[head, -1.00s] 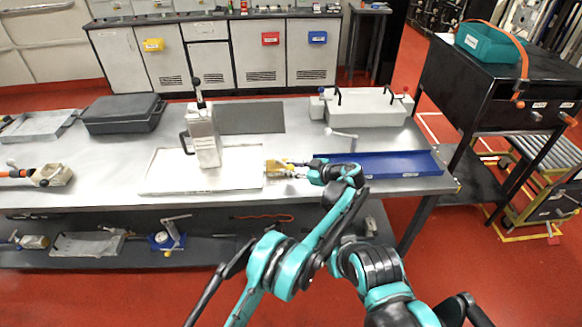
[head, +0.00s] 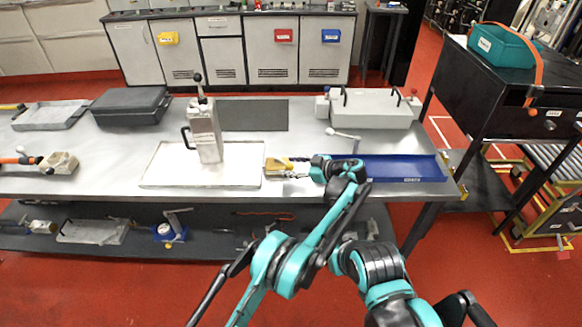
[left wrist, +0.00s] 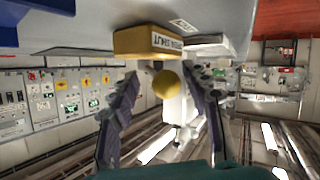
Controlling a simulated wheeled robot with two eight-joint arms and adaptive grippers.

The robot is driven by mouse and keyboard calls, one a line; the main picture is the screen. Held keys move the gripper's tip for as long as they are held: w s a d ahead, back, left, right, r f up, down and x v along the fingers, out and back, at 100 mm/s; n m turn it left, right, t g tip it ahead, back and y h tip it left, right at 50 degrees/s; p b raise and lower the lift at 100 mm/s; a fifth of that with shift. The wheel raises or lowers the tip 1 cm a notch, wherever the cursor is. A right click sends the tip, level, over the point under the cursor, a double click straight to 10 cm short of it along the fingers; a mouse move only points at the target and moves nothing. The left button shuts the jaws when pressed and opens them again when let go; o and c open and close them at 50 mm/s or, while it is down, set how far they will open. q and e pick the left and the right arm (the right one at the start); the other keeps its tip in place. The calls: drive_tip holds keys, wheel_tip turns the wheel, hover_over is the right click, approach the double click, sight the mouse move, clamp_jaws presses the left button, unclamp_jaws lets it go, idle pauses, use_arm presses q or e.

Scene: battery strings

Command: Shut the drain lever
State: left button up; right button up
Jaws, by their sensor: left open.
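A yellow block with a label that seems to end in "SHUT" (left wrist: 150,42) fills the upper middle of the left wrist view. A yellow ball knob (left wrist: 166,85), likely the drain lever's end, hangs just below it. My left gripper (left wrist: 162,100) is open, with one finger on each side of the knob; contact is not clear. In the head view the yellow part (head: 276,163) sits at the right edge of the white tray (head: 160,180), and my left gripper (head: 298,169) is right beside it. The lever's arm is mostly hidden there. My right gripper does not show.
A blue tray (head: 405,168) lies right of my gripper. A small white lever (head: 343,135) and a grey box (head: 370,112) are behind it. A black case (head: 130,106) sits back left.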

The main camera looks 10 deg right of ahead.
use_arm(q)
drive_tip(key=shift+s, duration=0.1)
wheel_tip(320, 180, up, 10)
drive_tip(key=shift+r, duration=0.1)
idle(0.4)
